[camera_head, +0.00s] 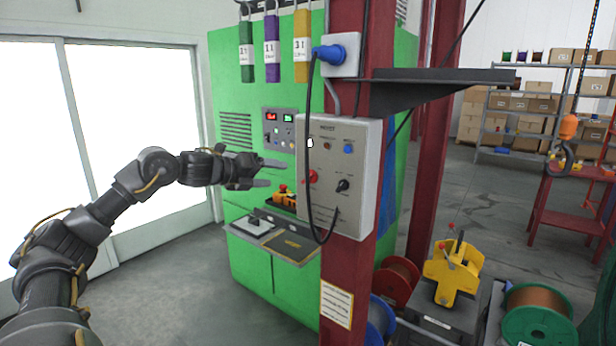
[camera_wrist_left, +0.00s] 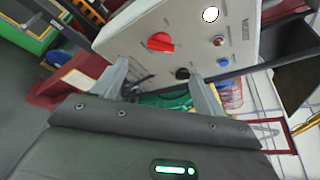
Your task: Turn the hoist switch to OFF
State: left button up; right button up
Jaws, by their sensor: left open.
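A grey control box (camera_head: 340,165) with a label at its top, perhaps HOIST, is mounted on a dark red post. It carries a red rotary switch (camera_head: 313,176), a black rotary knob (camera_head: 343,185), a blue button (camera_head: 348,149) and a white lamp (camera_head: 310,142). The small switch markings are not readable. My left gripper (camera_head: 273,173) is open and empty, left of the box and apart from it. In the left wrist view the red switch (camera_wrist_left: 160,42) and black knob (camera_wrist_left: 182,74) show beyond the open fingers. My right gripper is not in view.
A black cable (camera_head: 307,130) hangs from a blue plug (camera_head: 330,54) across the box front. A green cabinet (camera_head: 225,140) with a small panel stands behind. A dark shelf bracket (camera_head: 440,80) juts right from the post (camera_head: 345,265). Cable reels stand on the floor at right.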

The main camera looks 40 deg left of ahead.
aim_at(306, 177)
pick_arm(q)
jog(key=p+x, duration=0.1)
jog(key=x, duration=0.2)
jog(key=p+x, duration=0.2)
jog(key=x, duration=0.1)
jog(key=p+x, duration=0.1)
jog(key=x, duration=0.1)
jog(key=shift+w+d+r+p, duration=0.2)
jog(key=shift+w+p, duration=0.2)
jog(key=shift+w, duration=0.05)
jog(key=shift+x, duration=0.8)
jog(key=shift+f, duration=0.2)
jog(key=shift+s, duration=0.1)
jog(key=c, duration=1)
